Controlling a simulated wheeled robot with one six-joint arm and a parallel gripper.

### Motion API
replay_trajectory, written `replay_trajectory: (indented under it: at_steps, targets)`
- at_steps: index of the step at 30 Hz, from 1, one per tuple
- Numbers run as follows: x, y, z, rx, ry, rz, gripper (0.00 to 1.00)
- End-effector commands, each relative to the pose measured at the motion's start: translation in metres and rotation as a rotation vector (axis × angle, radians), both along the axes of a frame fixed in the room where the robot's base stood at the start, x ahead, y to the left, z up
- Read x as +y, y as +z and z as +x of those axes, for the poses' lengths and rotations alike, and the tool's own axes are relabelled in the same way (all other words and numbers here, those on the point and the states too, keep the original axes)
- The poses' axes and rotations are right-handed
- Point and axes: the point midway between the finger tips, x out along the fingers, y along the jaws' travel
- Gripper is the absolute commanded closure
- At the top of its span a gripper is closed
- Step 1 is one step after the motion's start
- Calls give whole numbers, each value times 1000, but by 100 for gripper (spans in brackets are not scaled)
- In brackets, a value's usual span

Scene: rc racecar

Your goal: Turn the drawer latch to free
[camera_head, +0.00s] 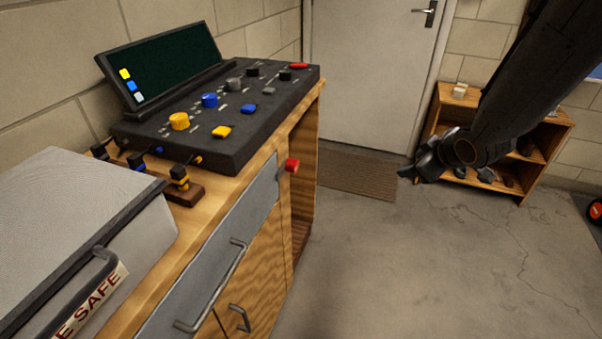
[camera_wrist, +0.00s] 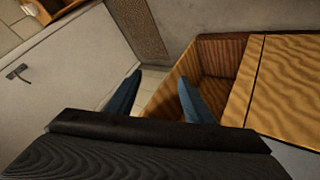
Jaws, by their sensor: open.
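The drawer latch looks to be the red knob (camera_head: 292,165) at the right end of the grey drawer front (camera_head: 215,262), under the wooden worktop. Its turned position is too small to tell. My gripper (camera_head: 412,163) is in mid-air to the right of the knob in the head view, well apart from it. In the wrist view its two bluish fingers (camera_wrist: 158,96) are spread apart with nothing between them. The red knob does not show in the wrist view.
The drawer has a metal bar handle (camera_head: 212,287). A black control panel (camera_head: 215,112) and a grey SAFE box (camera_head: 75,225) stand on the worktop. Right of the drawer is an open wooden compartment (camera_wrist: 217,62). A wooden shelf (camera_head: 548,150) stands behind my arm. The floor between is clear.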

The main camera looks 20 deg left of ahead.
Motion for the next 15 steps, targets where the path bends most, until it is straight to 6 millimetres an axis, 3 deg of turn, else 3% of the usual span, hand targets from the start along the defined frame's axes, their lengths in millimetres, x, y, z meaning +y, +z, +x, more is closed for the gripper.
replay_trajectory:
  at_steps: [1, 3, 6, 10, 15]
  targets:
    - [25, -15, 16, -65, 117, 13, 53]
    - [63, -21, 30, -174, 296, 43, 53]
    - [118, -31, 32, -320, 542, 114, 53]
    - [172, -40, 11, -485, 815, 244, 53]
    - [205, -44, -28, -630, 1043, 411, 53]
